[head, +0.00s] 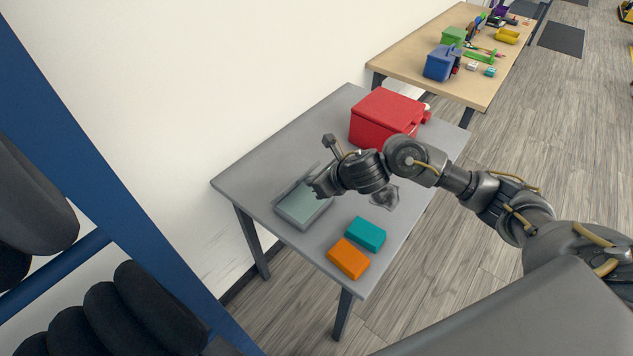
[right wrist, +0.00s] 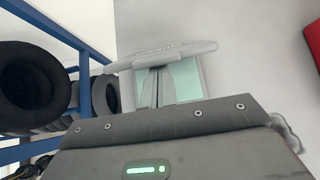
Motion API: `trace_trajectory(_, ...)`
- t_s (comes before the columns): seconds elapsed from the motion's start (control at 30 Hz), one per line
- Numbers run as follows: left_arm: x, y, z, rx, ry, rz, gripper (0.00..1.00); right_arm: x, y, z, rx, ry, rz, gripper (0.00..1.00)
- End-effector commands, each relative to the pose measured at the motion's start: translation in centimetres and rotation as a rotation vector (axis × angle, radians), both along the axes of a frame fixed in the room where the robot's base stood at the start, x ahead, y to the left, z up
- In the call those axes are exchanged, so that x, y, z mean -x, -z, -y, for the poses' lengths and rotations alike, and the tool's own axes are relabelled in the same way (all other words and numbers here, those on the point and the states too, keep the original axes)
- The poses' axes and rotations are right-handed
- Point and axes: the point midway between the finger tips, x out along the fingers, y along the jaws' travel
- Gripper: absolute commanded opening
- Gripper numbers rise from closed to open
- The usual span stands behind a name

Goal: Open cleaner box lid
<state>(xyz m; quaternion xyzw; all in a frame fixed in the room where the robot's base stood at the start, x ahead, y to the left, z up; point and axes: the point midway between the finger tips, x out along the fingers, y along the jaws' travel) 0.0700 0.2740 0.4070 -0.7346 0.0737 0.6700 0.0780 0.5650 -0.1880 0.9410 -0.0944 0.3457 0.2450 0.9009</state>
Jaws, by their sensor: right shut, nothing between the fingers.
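The cleaner box (head: 302,206) is a low grey box with a pale teal face, at the left part of the grey table. In the right wrist view its pale teal area (right wrist: 187,80) lies behind my fingers. A pale translucent panel (right wrist: 165,54), seen nearly edge-on, crosses just beyond the fingertips. It looks like the lid raised at a tilt, but I cannot tell how far. My right gripper (head: 318,187) is shut and empty at the box's upper right side; it also shows in the right wrist view (right wrist: 157,84). I cannot tell whether it touches the panel. My left gripper is out of view.
A red box (head: 382,117) stands at the table's far end. A teal block (head: 366,235) and an orange block (head: 348,258) lie near the front edge. A crumpled grey item (head: 385,196) lies under my arm. A blue rack (head: 90,190) with black tyres stands at left.

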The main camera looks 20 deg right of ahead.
Motion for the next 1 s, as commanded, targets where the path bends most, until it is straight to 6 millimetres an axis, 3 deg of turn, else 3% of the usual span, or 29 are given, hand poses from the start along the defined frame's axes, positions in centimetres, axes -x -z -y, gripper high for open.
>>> trace_trajectory(1.0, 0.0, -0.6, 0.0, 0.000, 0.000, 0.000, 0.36, -2.0, -1.6, -1.2, -0.002, -0.001, 0.001, 0.00)
